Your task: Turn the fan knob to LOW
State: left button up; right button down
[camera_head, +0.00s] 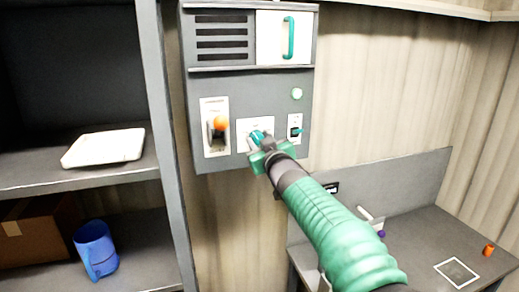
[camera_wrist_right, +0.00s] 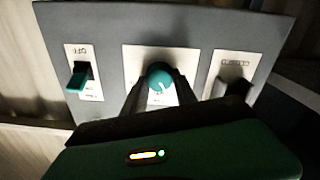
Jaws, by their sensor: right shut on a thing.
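The fan knob (camera_head: 257,137) is a round teal knob on a white plate in the middle of the grey control panel (camera_head: 275,84). In the right wrist view the knob (camera_wrist_right: 159,74) shows a pale pointer mark near its lower middle. My right gripper (camera_head: 262,148) is at the knob, its dark fingers on either side of it, shut on it. In the wrist view the gripper (camera_wrist_right: 158,92) hides the lower part of the plate, and its lettering cannot be read. My left gripper is not in view.
An orange-tipped lever (camera_head: 220,123) is left of the knob and a teal switch (camera_head: 297,131) right of it. A pale green round light (camera_head: 297,94) sits above. A grey bench (camera_head: 420,242) stands right.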

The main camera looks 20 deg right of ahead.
jog(key=n, duration=0.1)
jog(key=n+b, duration=0.1)
jog(key=shift+f+n, duration=0.3)
jog(key=shift+f, duration=0.05)
jog(key=shift+n+b, duration=0.55)
jog(key=shift+n, duration=0.95)
jog(key=c, duration=1.1)
grip_release()
jog(key=shift+c, duration=0.2)
jog(key=shift+o, duration=0.7)
jog(key=shift+w+r, duration=0.1)
jog(key=shift+r, duration=0.05)
